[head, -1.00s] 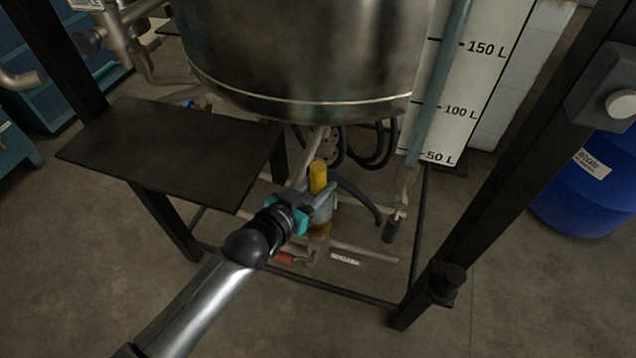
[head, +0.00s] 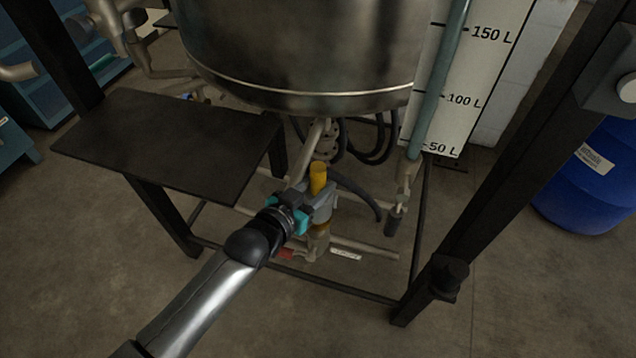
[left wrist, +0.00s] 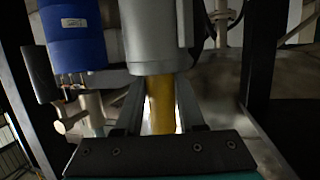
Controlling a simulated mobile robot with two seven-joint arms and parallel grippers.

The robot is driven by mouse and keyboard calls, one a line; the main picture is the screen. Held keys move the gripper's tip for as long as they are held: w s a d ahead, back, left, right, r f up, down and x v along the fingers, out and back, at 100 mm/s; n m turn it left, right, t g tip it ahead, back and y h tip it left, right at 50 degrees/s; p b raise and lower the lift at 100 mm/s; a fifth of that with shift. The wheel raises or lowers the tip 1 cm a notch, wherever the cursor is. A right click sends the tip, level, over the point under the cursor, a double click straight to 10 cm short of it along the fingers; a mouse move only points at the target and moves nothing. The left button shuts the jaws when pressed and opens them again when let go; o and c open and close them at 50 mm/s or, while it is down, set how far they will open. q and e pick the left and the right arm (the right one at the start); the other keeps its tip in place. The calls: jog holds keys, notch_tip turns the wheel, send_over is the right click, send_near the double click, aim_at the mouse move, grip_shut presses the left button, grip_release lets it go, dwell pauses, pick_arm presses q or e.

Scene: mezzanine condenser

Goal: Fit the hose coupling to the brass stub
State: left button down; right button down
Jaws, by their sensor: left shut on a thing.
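My left gripper (head: 312,207) reaches in from the lower left, under the steel vessel. It is shut on the hose coupling (head: 318,177), which I take to be the upright part with a yellow end. In the left wrist view the coupling's yellow part (left wrist: 160,105) lies between the two fingers (left wrist: 158,112), with a wide grey cylinder (left wrist: 155,40) adjoining it. My right gripper is not in view.
The steel vessel (head: 300,55) hangs close above. A dark shelf (head: 165,145) is at the left, and a black frame post (head: 500,185) at the right. Dark hoses (head: 372,145) loop behind. A low pipe with a red part (head: 286,254) runs beneath. A blue drum (head: 580,190) stands right.

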pick_arm(q)
jog(key=shift+f+b, duration=0.55)
jog(key=shift+f, duration=0.2)
jog(key=c, duration=0.7)
grip_release()
jog(key=shift+o, duration=1.3)
jog(key=shift+f, duration=0.15)
